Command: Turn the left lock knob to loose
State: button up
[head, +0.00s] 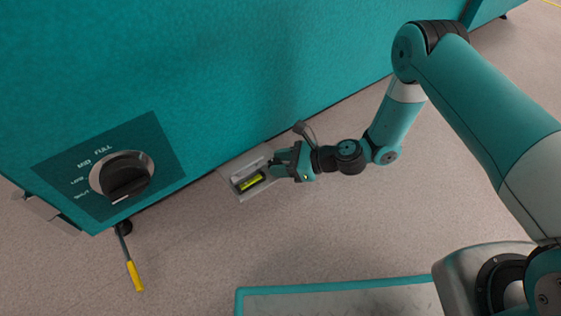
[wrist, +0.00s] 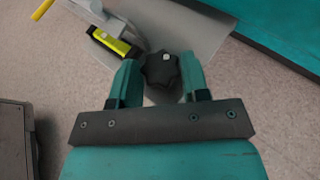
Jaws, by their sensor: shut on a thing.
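A black lobed lock knob (wrist: 160,70) with a small white mark near its upper edge stands on a grey metal bracket (wrist: 205,35) in the wrist view. My gripper (wrist: 160,76) has one teal finger on each side of the knob and is shut on it. In the head view my gripper (head: 280,164) is at the right side of the bracket (head: 236,168), low beside the teal chamber, and the knob is hidden there. A yellow-green level vial (head: 251,183) sits in a dark housing on the bracket; it also shows in the wrist view (wrist: 112,42). No loose or tight marking is readable at the knob.
The teal chamber wall (head: 230,80) runs along the bracket's upper side. A black dial (head: 124,177) marked FULL, MID and other words is on it at left. A yellow-ended lever (head: 134,275) sticks out below. Floor (head: 200,240) in front is clear.

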jog(key=n+g, duration=0.2)
jog(key=n+g+b, duration=0.1)
jog(key=n+g, duration=0.1)
jog(key=g, duration=0.1)
jog(key=shift+w+f+n, duration=0.15)
jog(key=shift+w+n, duration=0.15)
jog(key=shift+w, duration=0.1)
jog(key=n+g+b, duration=0.2)
jog(key=g, duration=0.1)
jog(key=shift+w+n+h, duration=0.15)
jog(key=shift+n+h, duration=0.15)
jog(key=shift+n+g+h+b, duration=0.3)
jog(key=shift+n+g+b, duration=0.35)
jog(key=shift+b, duration=0.2)
jog(key=shift+w, duration=0.1)
jog(key=o, duration=0.9)
jog(key=shift+g, duration=0.25)
jog(key=shift+r, duration=0.2)
